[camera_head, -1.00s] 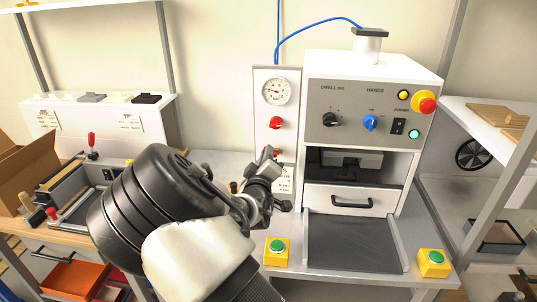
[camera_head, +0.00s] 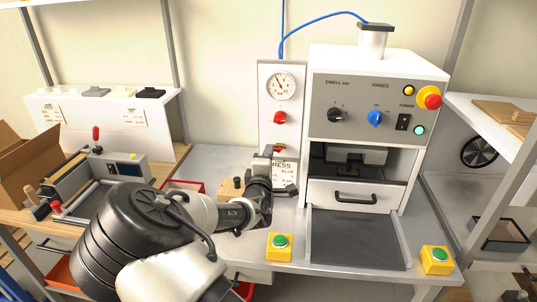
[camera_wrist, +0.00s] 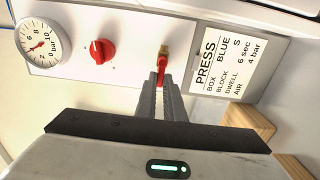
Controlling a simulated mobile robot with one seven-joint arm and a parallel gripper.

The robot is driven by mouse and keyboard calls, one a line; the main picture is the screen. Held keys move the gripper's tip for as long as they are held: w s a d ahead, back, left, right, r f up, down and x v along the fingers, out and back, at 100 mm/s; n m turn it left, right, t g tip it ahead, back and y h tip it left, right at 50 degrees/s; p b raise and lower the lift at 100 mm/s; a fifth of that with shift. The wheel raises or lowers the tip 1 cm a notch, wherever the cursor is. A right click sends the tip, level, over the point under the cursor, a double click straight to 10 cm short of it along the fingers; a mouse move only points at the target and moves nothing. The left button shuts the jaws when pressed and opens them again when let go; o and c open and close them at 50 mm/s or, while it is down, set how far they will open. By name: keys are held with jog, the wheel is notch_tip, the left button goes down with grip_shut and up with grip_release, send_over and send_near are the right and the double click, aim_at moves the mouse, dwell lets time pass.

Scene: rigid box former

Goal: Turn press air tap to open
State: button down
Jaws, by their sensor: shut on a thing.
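The press air tap has a brass body (camera_wrist: 164,49) and a red lever (camera_wrist: 161,66) on the white press panel (camera_wrist: 130,72). My gripper (camera_wrist: 160,82) is at the tap in the wrist view, its two fingers shut on the lever's free end. The lever runs from the brass body to my fingertips, roughly across the panel's length. In the head view my gripper (camera_head: 270,170) is in front of the lower panel and largely hides the tap. A pressure gauge (camera_head: 281,85) and a red knob (camera_head: 280,118) sit above it, and both show in the wrist view.
The press (camera_head: 376,90) stands to the right with its drawer closed. Green push buttons on yellow boxes (camera_head: 279,247) (camera_head: 435,260) flank its front tray (camera_head: 357,240). A printed label (camera_wrist: 228,65) and a wooden block (camera_wrist: 248,118) are close to my gripper in the wrist view.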

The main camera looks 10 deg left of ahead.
dwell(0.5)
jog(key=c, duration=1.9)
grip_release()
jog(key=shift+o, duration=0.2)
jog(key=s, duration=1.7)
jog(key=shift+s+a, duration=0.25)
